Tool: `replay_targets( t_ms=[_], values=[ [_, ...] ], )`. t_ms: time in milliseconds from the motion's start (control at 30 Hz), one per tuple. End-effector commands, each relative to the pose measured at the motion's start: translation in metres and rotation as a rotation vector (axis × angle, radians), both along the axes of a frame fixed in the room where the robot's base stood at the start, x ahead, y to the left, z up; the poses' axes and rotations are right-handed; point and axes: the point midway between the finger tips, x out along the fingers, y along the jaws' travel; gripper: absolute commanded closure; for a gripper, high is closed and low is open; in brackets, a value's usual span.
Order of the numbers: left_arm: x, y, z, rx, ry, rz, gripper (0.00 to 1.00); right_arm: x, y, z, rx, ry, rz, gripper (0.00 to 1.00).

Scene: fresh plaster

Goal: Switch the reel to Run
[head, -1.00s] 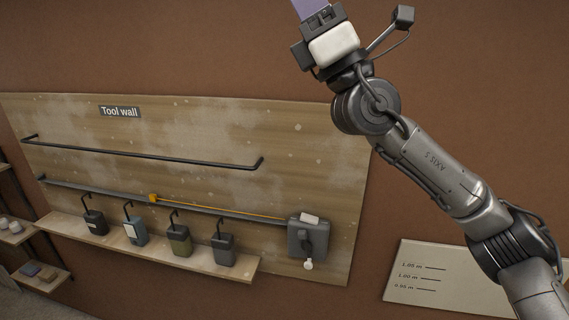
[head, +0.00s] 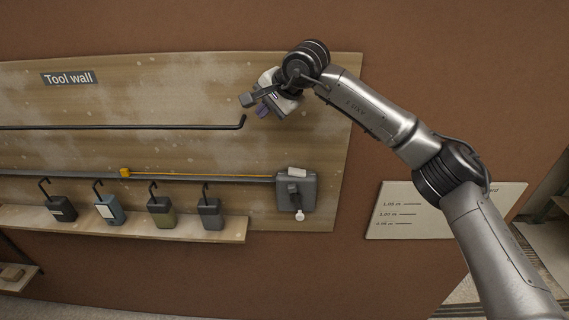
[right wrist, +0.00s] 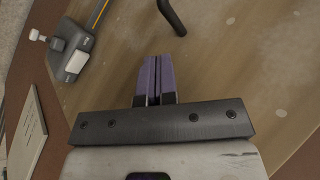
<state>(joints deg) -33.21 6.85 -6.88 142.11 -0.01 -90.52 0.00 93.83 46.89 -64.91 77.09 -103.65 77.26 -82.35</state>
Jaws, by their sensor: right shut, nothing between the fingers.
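The reel (head: 310,190) is a grey box at the right end of the lower rail on the wooden board. A white label block sits on its top. A dark lever with a white knob (head: 299,215) hangs down from its front. The orange line runs left from the reel to a small yellow block (head: 125,172). My right gripper (head: 262,111) is above and left of the reel, clear of it. Its purple fingers are shut and empty. In the right wrist view the fingers (right wrist: 152,80) point up the picture, and the reel (right wrist: 80,45) is at upper left. My left gripper is out of view.
A black upper bar (head: 120,127) ends just left of my right gripper. Several small packs hang on hooks above a wooden shelf (head: 230,229). A marked panel (head: 400,232) is on the wall at right. The board between bar and reel is clear.

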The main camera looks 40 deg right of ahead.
Motion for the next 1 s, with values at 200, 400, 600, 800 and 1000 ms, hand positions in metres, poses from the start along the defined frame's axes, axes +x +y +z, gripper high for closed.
replay_targets(
  t_ms=[200, 400, 600, 800, 1000],
  values=[
    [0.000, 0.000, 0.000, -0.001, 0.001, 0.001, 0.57, -0.030, -0.032, -0.023, -0.313, 0.215, 0.108, 1.00],
    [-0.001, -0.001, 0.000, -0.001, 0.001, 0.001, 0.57, -0.057, -0.047, -0.033, -0.481, 0.390, 0.276, 1.00],
    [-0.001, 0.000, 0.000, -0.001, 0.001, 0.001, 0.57, -0.061, -0.048, -0.034, -0.541, 0.404, 0.388, 1.00],
    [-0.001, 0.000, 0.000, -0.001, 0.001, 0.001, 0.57, -0.061, -0.048, -0.034, -0.554, 0.401, 0.416, 1.00],
    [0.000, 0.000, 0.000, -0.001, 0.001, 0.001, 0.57, -0.060, -0.048, -0.034, -0.553, 0.401, 0.415, 1.00]
  ],
)
